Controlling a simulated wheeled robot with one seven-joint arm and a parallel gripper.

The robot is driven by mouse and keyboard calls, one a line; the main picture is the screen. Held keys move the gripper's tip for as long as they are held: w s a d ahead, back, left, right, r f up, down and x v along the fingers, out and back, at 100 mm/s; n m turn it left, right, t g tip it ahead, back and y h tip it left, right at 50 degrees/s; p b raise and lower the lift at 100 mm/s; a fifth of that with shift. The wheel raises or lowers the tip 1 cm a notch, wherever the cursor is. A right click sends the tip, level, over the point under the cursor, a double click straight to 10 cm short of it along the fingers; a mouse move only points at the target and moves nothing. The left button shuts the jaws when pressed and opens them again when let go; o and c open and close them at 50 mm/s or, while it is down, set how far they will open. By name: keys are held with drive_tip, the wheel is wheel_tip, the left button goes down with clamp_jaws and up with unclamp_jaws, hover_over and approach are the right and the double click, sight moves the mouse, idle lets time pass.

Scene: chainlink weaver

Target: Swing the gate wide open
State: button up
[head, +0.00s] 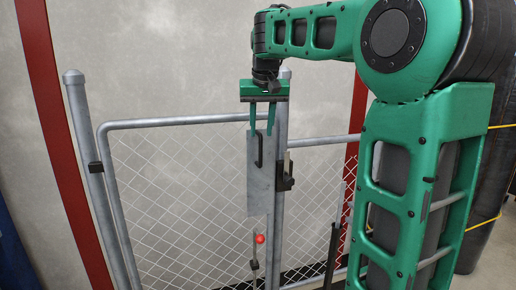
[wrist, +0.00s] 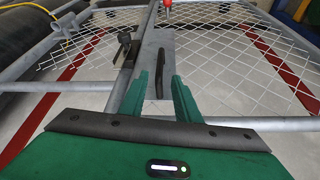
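The gate (head: 180,122) is a grey tube frame filled with chainlink mesh, beside a post (head: 82,130) on the left. Its right edge meets an upright post, so it looks closed. A grey plate (head: 260,190) near that edge carries a slim black handle (head: 259,150), also visible in the wrist view (wrist: 159,78). A black latch (head: 286,180) sits just right of the plate; it shows in the wrist view (wrist: 124,48). My gripper (head: 261,131) is open and empty above the handle. In the wrist view its fingers (wrist: 159,80) point toward the handle from either side; contact is unclear.
A red knob (head: 260,239) sits on a thin vertical rod low at the gate's right edge. More mesh fence (head: 322,190) continues on the right. A concrete wall (head: 150,60) with red uprights stands behind. Dark rolls with yellow straps stand at far right.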

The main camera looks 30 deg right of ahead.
sight(260, 141)
drive_tip(key=x, duration=0.7)
drive_tip(key=shift+w+d+f, duration=0.1)
drive_tip(key=shift+f, duration=0.1)
clamp_jaws()
